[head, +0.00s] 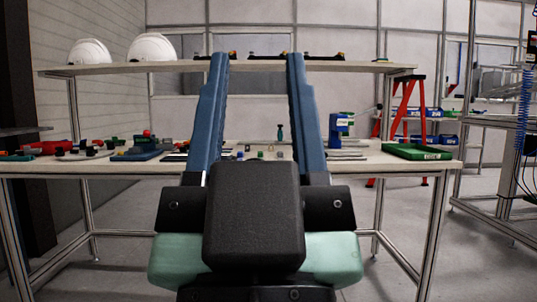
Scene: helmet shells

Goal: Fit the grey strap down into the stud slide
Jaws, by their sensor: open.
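My gripper (257,62) fills the middle of the head view. Its two long blue fingers stand wide apart, with nothing held between them. They reach up in the picture across the workbench (380,176) and its upper shelf. Thin grey strips (346,155) lie on the bench just right of the right finger; I cannot tell whether one is the grey strap. I cannot make out the stud slide. Several small parts (261,155) show on the bench between the fingers, too small to identify. The fingers and gripper body hide part of the bench.
White helmet shells (152,48) sit on the upper shelf (110,70) at left. A blue device (339,130) and a green case (417,152) stand on the bench at right. Red, black and blue parts (140,153) crowd its left. A red ladder (405,103) stands behind.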

